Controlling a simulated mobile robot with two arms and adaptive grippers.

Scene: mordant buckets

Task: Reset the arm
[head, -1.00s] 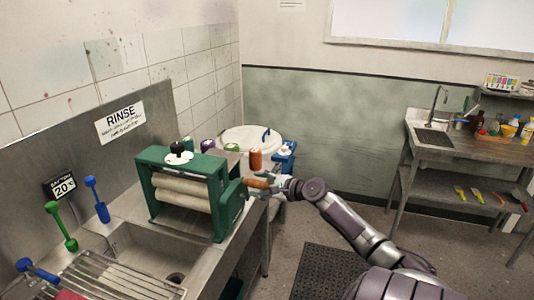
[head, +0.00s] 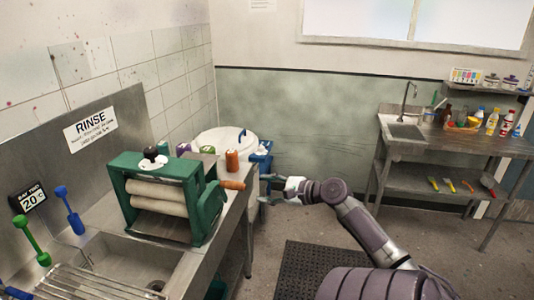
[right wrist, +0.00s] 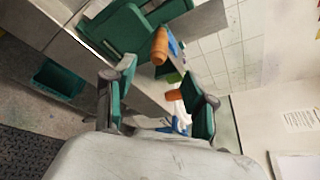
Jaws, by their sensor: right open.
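My right gripper (head: 268,190) is open and empty in the head view, its arm coming in from the lower right. It stands just right of the orange crank handle (head: 233,184) of the green wringer (head: 200,195), with a gap between them. In the right wrist view my right gripper (right wrist: 160,98) has its two fingers spread wide, and nothing is held between them. The orange handle (right wrist: 159,46) shows beyond them, along with part of the green wringer frame (right wrist: 125,28). My left gripper is not in view.
The wringer stands on a steel sink counter (head: 215,237) at left. Behind it are a white lidded bucket (head: 213,139), an orange spool (head: 232,162) and a blue item (head: 262,160). A dark mat (head: 300,268) lies on the floor. A second sink table (head: 455,143) stands far right.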

